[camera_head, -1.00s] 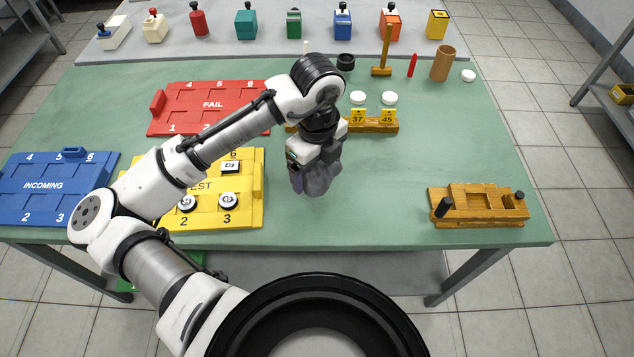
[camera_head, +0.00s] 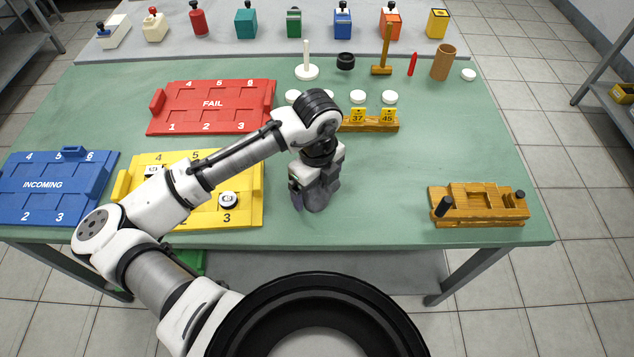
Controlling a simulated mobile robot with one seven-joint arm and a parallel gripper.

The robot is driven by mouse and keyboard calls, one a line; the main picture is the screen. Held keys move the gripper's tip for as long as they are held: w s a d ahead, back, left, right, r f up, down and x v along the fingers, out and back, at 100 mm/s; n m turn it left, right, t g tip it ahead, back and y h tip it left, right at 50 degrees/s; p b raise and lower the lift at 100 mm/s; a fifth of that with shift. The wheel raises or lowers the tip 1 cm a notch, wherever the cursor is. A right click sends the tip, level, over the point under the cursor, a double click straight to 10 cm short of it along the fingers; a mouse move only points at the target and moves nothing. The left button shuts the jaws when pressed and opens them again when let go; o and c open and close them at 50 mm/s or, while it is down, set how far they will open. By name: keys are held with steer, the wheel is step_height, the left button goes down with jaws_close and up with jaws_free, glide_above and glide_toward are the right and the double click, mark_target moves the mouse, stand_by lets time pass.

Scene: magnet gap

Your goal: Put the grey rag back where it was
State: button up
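I cannot tell whether the rag's lower edge touches the table.
A wooden fixture (camera_head: 478,212) stands at right. Tagged wooden rack (camera_head: 385,126) is behind. Table between rag and fixture is clear.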

steer(key=shift+o, duration=0.6)
steer(key=shift+r, duration=0.2)
step_height(320, 180, up, 12)
